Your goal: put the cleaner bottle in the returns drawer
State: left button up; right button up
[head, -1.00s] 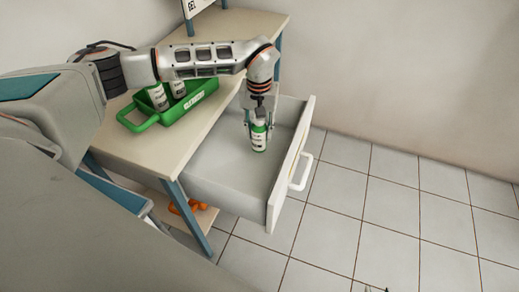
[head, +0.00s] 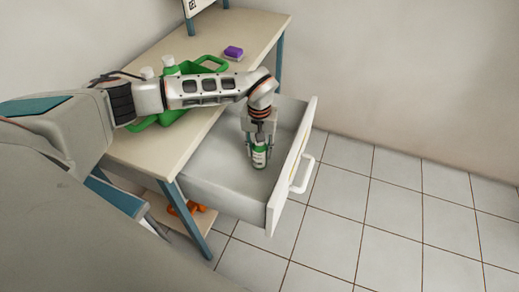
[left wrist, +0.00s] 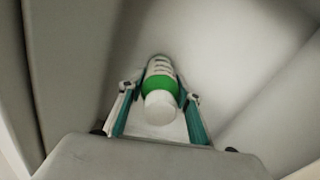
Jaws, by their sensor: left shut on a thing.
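The cleaner bottle (head: 259,157) is white and green and is inside the open returns drawer (head: 218,187). It looks upright, at or close to the drawer floor; I cannot tell if it touches. My left gripper (head: 259,146) is shut on the bottle from above. In the left wrist view the bottle (left wrist: 160,88), white cap toward the camera, stands between the two fingers of the gripper (left wrist: 159,100). My right gripper does not show.
The drawer's front panel with its white handle (head: 301,175) stands to the right. On the desk (head: 155,155), a green carrier (head: 206,64) with more bottles is partly hidden behind my arm. A purple sponge (head: 234,52) lies farther back. An orange thing (head: 180,210) is on the lower shelf.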

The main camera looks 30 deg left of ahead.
pick_arm(q)
jog(key=shift+f, duration=0.15)
jog(key=o, duration=1.2)
jog(key=shift+o, duration=0.2)
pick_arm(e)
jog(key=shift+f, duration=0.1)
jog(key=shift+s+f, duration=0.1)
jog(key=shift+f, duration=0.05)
pick_arm(q)
notch_tip(320, 180, up, 12)
jog(key=shift+f+p, duration=0.15)
jog(key=shift+p, duration=0.85)
jog(key=shift+r, duration=0.3)
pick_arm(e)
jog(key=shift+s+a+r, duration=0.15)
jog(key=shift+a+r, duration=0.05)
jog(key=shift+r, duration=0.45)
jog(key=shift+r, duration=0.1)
